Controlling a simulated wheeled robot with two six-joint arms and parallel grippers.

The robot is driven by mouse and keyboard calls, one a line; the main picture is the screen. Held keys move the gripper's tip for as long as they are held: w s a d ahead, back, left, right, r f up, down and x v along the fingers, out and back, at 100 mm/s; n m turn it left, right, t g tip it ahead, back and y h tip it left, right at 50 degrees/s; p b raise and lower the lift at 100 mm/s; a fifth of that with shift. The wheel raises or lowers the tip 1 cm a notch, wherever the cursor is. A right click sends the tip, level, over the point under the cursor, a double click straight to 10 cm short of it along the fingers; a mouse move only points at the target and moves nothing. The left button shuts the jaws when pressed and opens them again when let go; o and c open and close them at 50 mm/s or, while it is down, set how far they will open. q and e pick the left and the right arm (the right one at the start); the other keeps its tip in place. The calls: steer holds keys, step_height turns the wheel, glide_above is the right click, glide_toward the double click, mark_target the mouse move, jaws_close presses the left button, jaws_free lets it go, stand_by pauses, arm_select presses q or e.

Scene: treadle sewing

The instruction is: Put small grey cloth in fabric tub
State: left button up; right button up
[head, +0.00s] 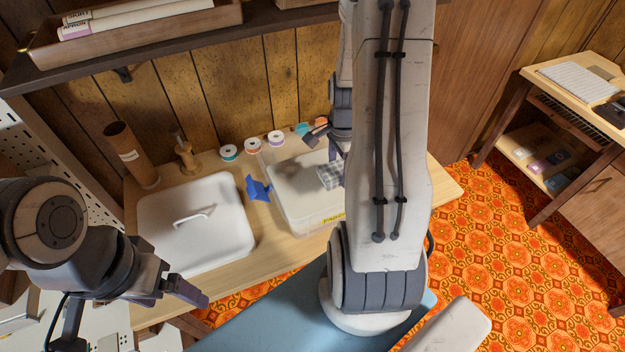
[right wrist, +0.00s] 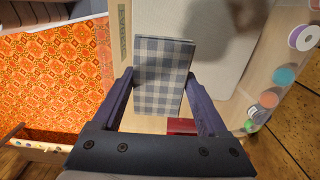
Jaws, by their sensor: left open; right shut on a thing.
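The small grey cloth is a grey-and-white checked piece (head: 330,177), also filling the middle of the right wrist view (right wrist: 163,72). My right gripper (right wrist: 160,76) is shut on it, one finger at each side. In the head view my right arm hides most of that gripper. The cloth is over the fabric tub (head: 288,212), a pale box with a yellow label on its front; its pale surface also shows behind the cloth in the right wrist view (right wrist: 222,65). I cannot tell the cloth's height above it. My left gripper (head: 187,291) is open and empty at lower left.
A white lid with a handle (head: 195,235) lies left of the tub. A crumpled blue cloth (head: 258,188) is between them. Several thread spools (head: 253,145) line the back, beside a wooden stand (head: 186,155) and brown tube (head: 131,155). A shelf (head: 130,45) overhangs the table.

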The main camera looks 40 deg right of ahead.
glide_above(313, 192)
step_height(313, 192, down, 4)
steer(key=shift+p, duration=0.4)
step_height(313, 192, down, 4)
steer(key=shift+r+p, duration=0.1)
steer(key=shift+p, duration=0.2)
steer(key=shift+f, duration=0.2)
steer(key=o, duration=1.2)
steer(key=shift+o, duration=0.2)
steer(key=shift+r, duration=0.15)
step_height(313, 192, up, 12)
steer(key=shift+b, duration=0.45)
